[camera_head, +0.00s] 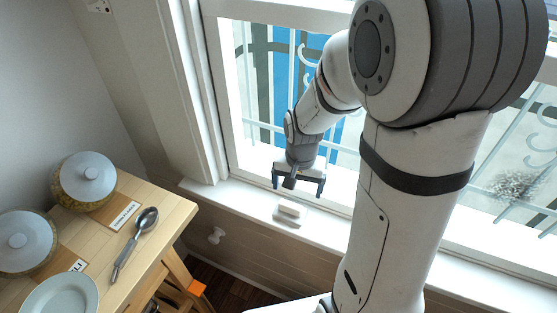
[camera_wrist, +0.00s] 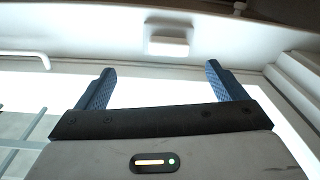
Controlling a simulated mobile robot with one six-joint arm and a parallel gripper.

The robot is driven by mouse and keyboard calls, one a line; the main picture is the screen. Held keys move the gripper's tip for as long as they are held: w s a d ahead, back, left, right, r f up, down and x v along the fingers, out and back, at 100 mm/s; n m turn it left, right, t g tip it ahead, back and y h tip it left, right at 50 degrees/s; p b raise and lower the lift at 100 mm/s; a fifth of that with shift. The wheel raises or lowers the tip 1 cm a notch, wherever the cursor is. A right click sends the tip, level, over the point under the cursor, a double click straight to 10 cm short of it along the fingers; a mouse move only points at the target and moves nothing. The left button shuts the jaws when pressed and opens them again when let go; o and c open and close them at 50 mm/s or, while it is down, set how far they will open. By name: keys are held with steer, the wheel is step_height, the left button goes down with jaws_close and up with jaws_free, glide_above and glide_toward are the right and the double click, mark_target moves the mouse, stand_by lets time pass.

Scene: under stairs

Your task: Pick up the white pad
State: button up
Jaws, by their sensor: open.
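A small white block, which looks like the white pad (camera_head: 291,210), lies on the white window sill (camera_head: 330,229). In the wrist view the pad (camera_wrist: 168,41) shows beyond the fingertips, near the middle and slightly right. My gripper (camera_head: 298,187) is open and empty, with its two blue fingers spread apart. In the head view it hangs in front of the window, just above the pad in the picture. In the wrist view my gripper (camera_wrist: 160,72) has a clear gap between its fingers and does not touch the pad.
The window (camera_head: 262,75) with pale bars is behind my gripper. A wooden table (camera_head: 165,215) at the left holds two lidded pots (camera_head: 85,178), a spoon (camera_head: 135,242) and a white plate (camera_head: 62,296).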

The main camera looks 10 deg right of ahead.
steer(key=m+p, duration=0.2)
glide_above(291, 204)
steer(key=shift+g, duration=0.4)
steer(key=f, duration=0.4)
steer(key=shift+s+d+f, duration=0.1)
steer(key=shift+s+d, duration=0.15)
steer(key=shift+s, duration=0.05)
steer(key=shift+f, duration=1.35)
steer(key=f, duration=0.1)
steer(key=f+p, duration=0.2)
steer(key=f, duration=0.1)
steer(key=shift+w+a+f, duration=0.1)
steer(key=shift+w+a, duration=0.1)
steer(key=shift+a, duration=0.15)
steer(key=shift+f, duration=0.65)
steer(key=shift+c, duration=0.5)
steer(key=c, duration=1)
steer(key=shift+r, duration=0.1)
steer(key=shift+c, duration=0.2)
